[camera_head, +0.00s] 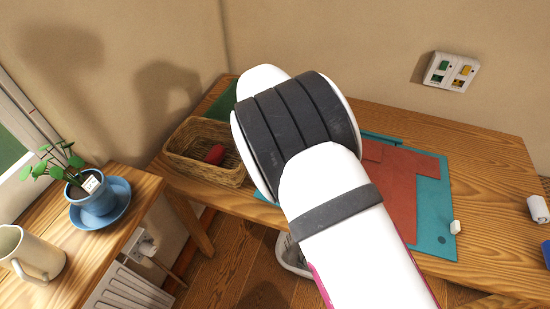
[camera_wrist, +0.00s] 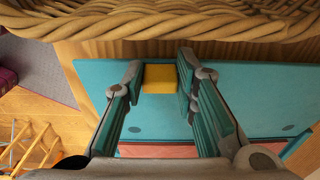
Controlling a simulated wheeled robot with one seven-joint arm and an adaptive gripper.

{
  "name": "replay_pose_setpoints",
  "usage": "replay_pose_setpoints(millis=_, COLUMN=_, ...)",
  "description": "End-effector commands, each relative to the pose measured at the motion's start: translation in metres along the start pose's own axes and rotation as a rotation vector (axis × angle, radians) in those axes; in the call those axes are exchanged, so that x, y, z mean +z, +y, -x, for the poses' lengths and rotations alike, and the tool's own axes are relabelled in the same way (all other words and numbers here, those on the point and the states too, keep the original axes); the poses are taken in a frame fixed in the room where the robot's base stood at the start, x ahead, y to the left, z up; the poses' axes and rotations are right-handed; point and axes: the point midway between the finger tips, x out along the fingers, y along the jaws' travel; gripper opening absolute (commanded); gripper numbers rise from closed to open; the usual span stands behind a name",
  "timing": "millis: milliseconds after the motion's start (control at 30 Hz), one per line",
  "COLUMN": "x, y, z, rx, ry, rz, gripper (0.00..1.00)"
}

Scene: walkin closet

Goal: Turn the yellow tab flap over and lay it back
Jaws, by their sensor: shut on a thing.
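The yellow tab flap (camera_wrist: 159,80) is a small yellow block-like piece between my fingertips in the wrist view. My gripper (camera_wrist: 160,73) is shut on it, one finger at each side. Behind and below it is a teal board (camera_wrist: 262,95), with a reddish panel (camera_wrist: 160,151) along its lower part. In the head view the teal board (camera_head: 433,205) and the reddish panel (camera_head: 402,192) lie on the wooden desk. My arm hides my gripper and the yellow tab there. I cannot tell whether the tab touches the board.
A wicker basket (camera_head: 178,165) holding a red object (camera_head: 215,154) stands left on the desk (camera_head: 490,150); its rim (camera_wrist: 200,28) is close to my fingers. A small white piece (camera_head: 455,227) sits at the board's right edge. A potted plant (camera_head: 92,195) and mug (camera_head: 30,253) stand at left.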

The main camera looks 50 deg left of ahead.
Motion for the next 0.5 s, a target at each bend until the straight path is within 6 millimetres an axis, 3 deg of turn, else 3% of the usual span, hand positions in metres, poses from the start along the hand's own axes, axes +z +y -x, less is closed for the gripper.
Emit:
replay_pose_setpoints(millis=200, x=0.012, y=0.002, z=-0.022, rx=0.002, ry=-0.009, rz=0.002, gripper=0.0)
replay_pose_setpoints(millis=500, x=0.018, y=0.004, z=-0.033, rx=0.004, ry=-0.014, rz=0.004, gripper=0.0)
